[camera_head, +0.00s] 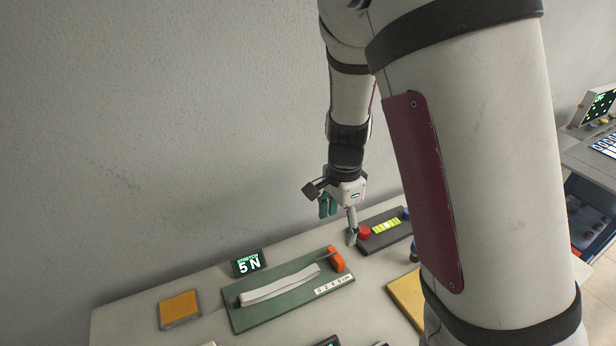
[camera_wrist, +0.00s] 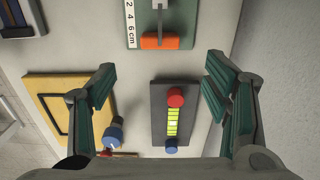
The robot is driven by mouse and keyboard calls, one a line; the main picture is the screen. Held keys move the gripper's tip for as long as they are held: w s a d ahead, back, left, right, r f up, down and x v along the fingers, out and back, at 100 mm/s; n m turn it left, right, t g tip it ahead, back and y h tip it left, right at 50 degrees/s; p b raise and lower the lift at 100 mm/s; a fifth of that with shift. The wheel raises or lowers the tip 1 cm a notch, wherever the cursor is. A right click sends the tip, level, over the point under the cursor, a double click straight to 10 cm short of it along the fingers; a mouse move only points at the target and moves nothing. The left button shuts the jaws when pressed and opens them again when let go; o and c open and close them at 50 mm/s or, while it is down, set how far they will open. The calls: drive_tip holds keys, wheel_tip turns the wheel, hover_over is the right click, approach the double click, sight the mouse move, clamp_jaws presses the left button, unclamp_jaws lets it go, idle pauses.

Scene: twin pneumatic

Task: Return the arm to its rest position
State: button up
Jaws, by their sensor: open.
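My gripper (camera_head: 340,220) hangs above the table near the back wall in the head view, fingers pointing down. In the wrist view its two green-padded fingers (camera_wrist: 156,85) stand wide apart with nothing between them. A dark base with a red knob (camera_wrist: 176,97), a yellow-green scale and a blue knob (camera_wrist: 171,149) lies below, between the fingers in that view. In the head view the red knob (camera_head: 364,232) is just right of a fingertip. My arm crosses the right half of the head view and hides part of the table.
A green board (camera_head: 265,313) with a white strap and orange block (camera_head: 335,258) lies left of my gripper. A display reading 5 N (camera_head: 249,263) and an orange pad (camera_head: 179,309) are farther left. A yellow panel (camera_head: 405,297) is in front. Another console (camera_head: 600,150) stands far right.

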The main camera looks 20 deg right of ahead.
drive_tip(key=s+a+r+n+t, duration=0.1)
drive_tip(key=s+r+n+t, duration=0.1)
drive_tip(key=s+r+n, duration=0.6)
drive_tip(key=s+a+r+n+t, duration=0.1)
drive_tip(key=s+r+n+t, duration=0.2)
drive_tip(key=s+r+n, duration=0.5)
drive_tip(key=shift+s+r+t, duration=0.3)
drive_tip(key=shift+s+r, duration=0.8)
drive_tip(key=shift+r, duration=2.4)
